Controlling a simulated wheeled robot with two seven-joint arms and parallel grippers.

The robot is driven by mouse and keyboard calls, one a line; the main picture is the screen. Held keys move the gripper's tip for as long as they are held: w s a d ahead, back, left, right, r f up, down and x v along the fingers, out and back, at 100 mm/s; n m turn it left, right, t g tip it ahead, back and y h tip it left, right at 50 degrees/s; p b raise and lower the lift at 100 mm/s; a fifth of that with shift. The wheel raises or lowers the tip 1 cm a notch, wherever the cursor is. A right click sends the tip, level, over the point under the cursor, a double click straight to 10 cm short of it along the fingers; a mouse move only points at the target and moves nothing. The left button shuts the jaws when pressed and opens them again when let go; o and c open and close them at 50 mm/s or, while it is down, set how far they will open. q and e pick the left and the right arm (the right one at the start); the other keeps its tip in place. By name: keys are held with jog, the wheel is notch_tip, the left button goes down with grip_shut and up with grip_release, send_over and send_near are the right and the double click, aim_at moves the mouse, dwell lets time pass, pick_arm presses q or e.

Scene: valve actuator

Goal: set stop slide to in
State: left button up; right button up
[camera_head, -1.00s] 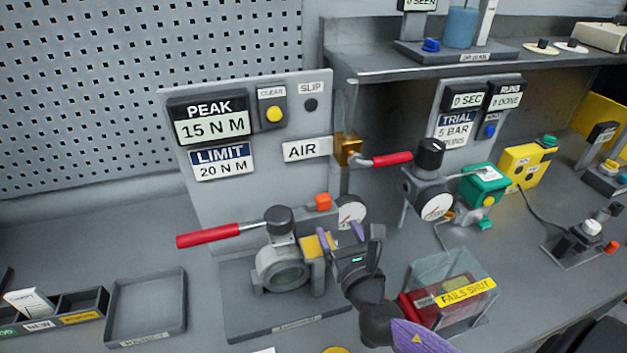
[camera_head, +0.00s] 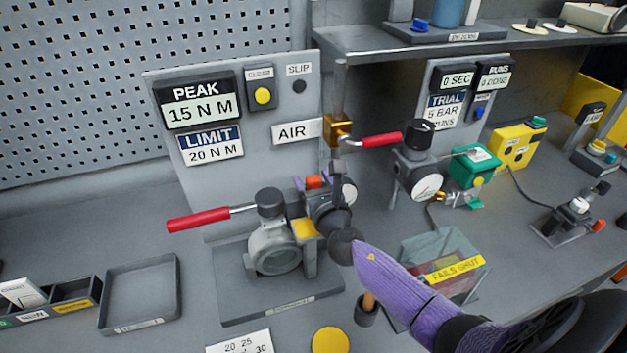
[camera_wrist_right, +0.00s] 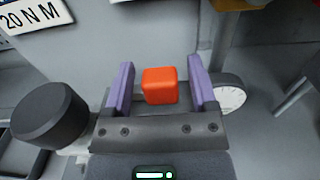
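A small orange block (camera_head: 314,182), which looks like the stop slide's knob, sits behind the grey valve body (camera_head: 274,248), close to the backboard. My right gripper (camera_head: 313,184) reaches it from the front right. In the right wrist view the orange block (camera_wrist_right: 160,86) stands between the two purple fingers of the right gripper (camera_wrist_right: 160,85). The fingers are open, with a gap on each side of the block. The slide's track and any in or out marking are hidden. My left gripper is not in view.
A red lever handle (camera_head: 198,220) extends left from the valve top. A round gauge (camera_wrist_right: 230,95) is close beside the right finger. A second red handle (camera_head: 381,140) and a clear box marked FAILS SHUT (camera_head: 452,268) are to the right. An empty tray (camera_head: 140,295) lies at left.

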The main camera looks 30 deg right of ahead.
grip_shut()
dwell(1.2)
